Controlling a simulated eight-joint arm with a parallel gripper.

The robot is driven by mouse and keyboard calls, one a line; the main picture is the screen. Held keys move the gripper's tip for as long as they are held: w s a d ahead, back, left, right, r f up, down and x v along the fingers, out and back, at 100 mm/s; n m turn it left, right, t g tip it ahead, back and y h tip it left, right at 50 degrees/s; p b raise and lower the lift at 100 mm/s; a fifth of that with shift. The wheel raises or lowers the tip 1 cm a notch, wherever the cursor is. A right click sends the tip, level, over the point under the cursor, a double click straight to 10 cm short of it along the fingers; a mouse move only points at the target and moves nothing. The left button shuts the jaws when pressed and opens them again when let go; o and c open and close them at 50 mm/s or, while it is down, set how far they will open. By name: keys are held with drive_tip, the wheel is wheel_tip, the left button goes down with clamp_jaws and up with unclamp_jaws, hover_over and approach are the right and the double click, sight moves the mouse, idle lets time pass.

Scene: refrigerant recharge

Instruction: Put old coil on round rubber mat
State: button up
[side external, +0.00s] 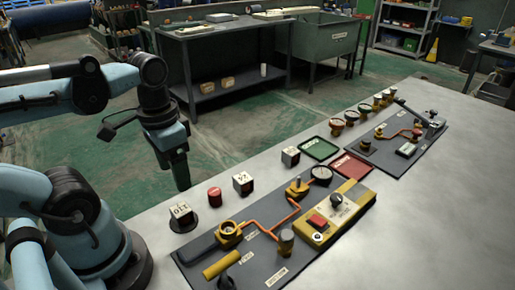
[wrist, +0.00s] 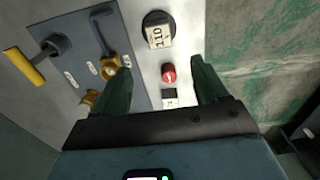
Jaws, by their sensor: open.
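A dark block-shaped coil with a pale label (side external: 181,211) stands on a round black mat (side external: 184,225) at the table's near left. In the wrist view the coil (wrist: 158,36) shows a marking like 110, and the mat's rim (wrist: 157,15) shows behind it. I take this coil for the old one. My gripper (side external: 181,180) hangs above the table's left edge, apart from the coil. In the wrist view my gripper (wrist: 162,78) is open, its fingers spread with nothing held. A red cylinder (wrist: 169,73) appears below, in line with the gap.
A green tray (side external: 320,149) and a red tray (side external: 352,167) lie behind the near panel (side external: 210,270). A second panel (side external: 385,157) lies farther back. The right side is clear.

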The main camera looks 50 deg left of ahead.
drive_tip(key=w+d+r+t, duration=0.1)
drive_tip(key=w+d+t, duration=0.2)
drive_tip(key=w+t, duration=0.3)
drive_tip(key=w, duration=0.5)
drive_tip(key=shift+t, duration=0.4)
